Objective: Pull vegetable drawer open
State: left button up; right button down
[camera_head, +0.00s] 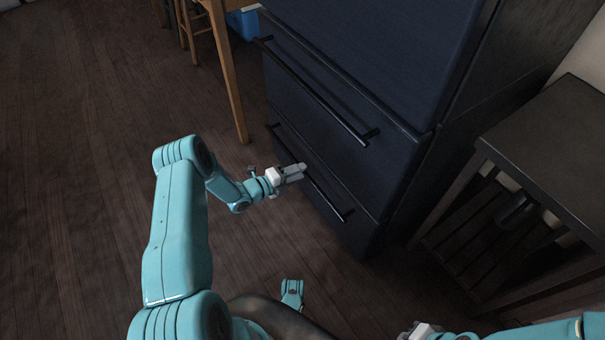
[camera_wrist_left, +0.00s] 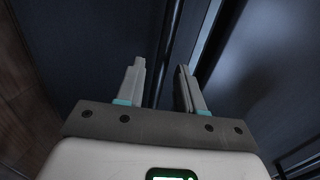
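A dark blue fridge-like cabinet has an upper drawer (camera_head: 335,105) and a lower drawer (camera_head: 335,180), both looking flush with the front. Each has a long black bar handle; the lower handle (camera_head: 328,199) runs past my left gripper (camera_head: 302,172). The left gripper is at the middle of that lower handle. In the left wrist view its two fingers (camera_wrist_left: 160,88) are apart, and a dark bar (camera_wrist_left: 168,50) runs between them. Whether either finger touches it I cannot tell. My right gripper (camera_head: 420,332) shows only partly at the bottom edge; its fingers are hidden.
A dark slatted side table (camera_head: 550,140) stands right of the cabinet. A wooden table leg (camera_head: 228,75), a stool (camera_head: 187,25) and a blue box (camera_head: 243,23) are behind it to the left. The wooden floor (camera_head: 80,170) at left is clear.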

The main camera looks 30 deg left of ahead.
pick_arm(q)
jog(key=shift+x, duration=1.2)
pick_arm(e)
jog(key=shift+w+d+f, duration=0.1)
jog(key=shift+w+f, duration=0.1)
jog(key=shift+f, duration=0.2)
